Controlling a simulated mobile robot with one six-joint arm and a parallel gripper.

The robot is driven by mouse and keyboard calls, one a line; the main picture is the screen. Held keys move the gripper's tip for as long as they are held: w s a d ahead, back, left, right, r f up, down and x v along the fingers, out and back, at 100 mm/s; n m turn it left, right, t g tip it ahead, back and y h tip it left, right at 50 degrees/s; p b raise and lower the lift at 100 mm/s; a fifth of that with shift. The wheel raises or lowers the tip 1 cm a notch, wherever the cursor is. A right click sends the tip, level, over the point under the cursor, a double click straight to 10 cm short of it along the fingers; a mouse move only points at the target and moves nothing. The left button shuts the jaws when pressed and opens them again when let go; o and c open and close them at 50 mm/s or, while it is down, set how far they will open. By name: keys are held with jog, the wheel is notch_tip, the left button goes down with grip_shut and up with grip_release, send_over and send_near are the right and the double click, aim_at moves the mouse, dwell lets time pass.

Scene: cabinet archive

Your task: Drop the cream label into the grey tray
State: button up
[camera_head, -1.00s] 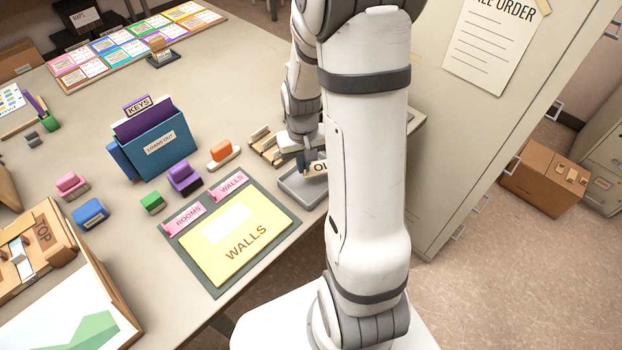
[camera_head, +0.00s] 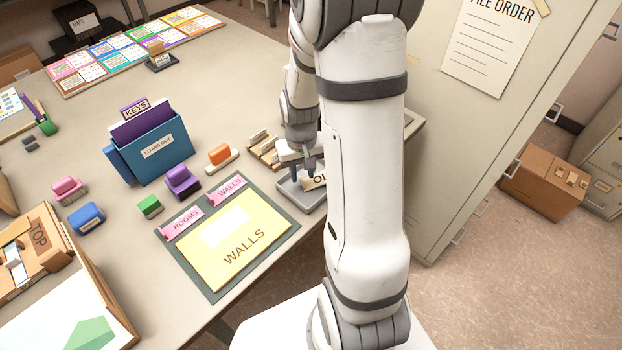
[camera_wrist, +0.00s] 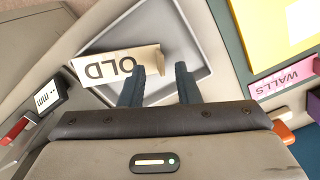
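The cream label (camera_wrist: 115,66), lettered OLD, is at the grey tray (camera_wrist: 200,42) in the wrist view, with its outer end crossing the tray's rim in the picture. In the head view the label (camera_head: 314,183) is partly hidden behind my arm, over the grey tray (camera_head: 290,194). My gripper (camera_wrist: 163,84) is open over the tray. Its two dark fingers stand apart, with a small tan tab of the label between them and a gap beside the right finger. I cannot tell whether the left finger touches the label.
A green mat with a yellow WALLS folder (camera_head: 236,238) and pink tabs (camera_head: 182,222) lies left of the tray. An orange-handled stamp (camera_head: 220,155) and wooden rack (camera_head: 262,148) stand behind. A tall cabinet (camera_head: 455,130) rises on the right.

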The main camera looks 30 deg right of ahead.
notch_tip(320, 180, up, 8)
jog(key=shift+b, duration=0.4)
jog(key=shift+f, duration=0.1)
jog(key=s+a+r+n+t, duration=0.1)
jog(key=s+a+r+t, duration=0.2)
jog(key=s+a+r, duration=0.4)
jog(key=s+r, duration=0.4)
jog(key=s, duration=0.2)
jog(key=shift+s+a+r+n, duration=0.15)
jog(key=shift+a+n, duration=0.15)
jog(key=shift+a, duration=0.05)
